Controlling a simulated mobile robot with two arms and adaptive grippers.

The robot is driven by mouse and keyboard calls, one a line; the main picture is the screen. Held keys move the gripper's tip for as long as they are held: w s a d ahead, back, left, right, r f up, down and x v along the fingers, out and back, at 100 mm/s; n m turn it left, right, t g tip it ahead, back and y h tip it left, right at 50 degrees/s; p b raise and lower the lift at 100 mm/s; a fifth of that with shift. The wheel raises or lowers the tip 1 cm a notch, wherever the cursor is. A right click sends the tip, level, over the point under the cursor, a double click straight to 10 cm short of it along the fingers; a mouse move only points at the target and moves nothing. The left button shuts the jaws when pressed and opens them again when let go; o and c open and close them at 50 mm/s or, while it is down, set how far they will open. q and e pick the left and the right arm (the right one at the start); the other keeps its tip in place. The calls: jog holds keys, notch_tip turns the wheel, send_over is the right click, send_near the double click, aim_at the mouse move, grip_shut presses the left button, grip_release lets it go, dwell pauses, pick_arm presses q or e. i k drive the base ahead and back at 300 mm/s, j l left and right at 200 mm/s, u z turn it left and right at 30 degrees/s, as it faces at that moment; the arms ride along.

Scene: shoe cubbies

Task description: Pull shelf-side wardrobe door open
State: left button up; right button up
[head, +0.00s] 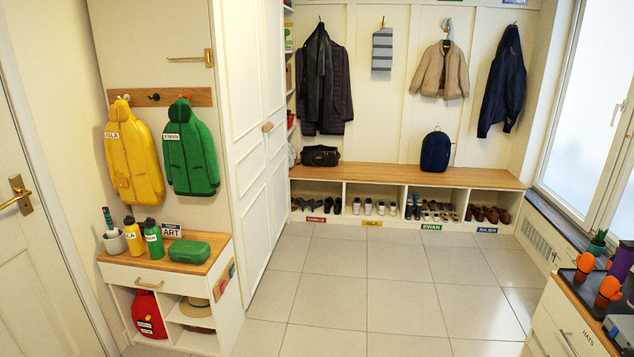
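The white panelled wardrobe (250,185) stands left of centre, seen at a steep angle. Its shelf-side door (276,90) is the far one, beside the narrow open shelves (290,75). It looks closed, flush with the nearer door (241,100). A small wooden handle (267,127) sits near the seam between the doors; I cannot tell for sure which door carries it. Neither of my grippers is in view.
The tiled floor (350,300) before the wardrobe is clear. A low cabinet (222,290) stands at the near left. The bench with shoe cubbies (400,174) runs along the back wall. A drawer unit (560,315) with orange objects (608,290) on top is at right.

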aim_at(235, 25)
jog(key=i, duration=2)
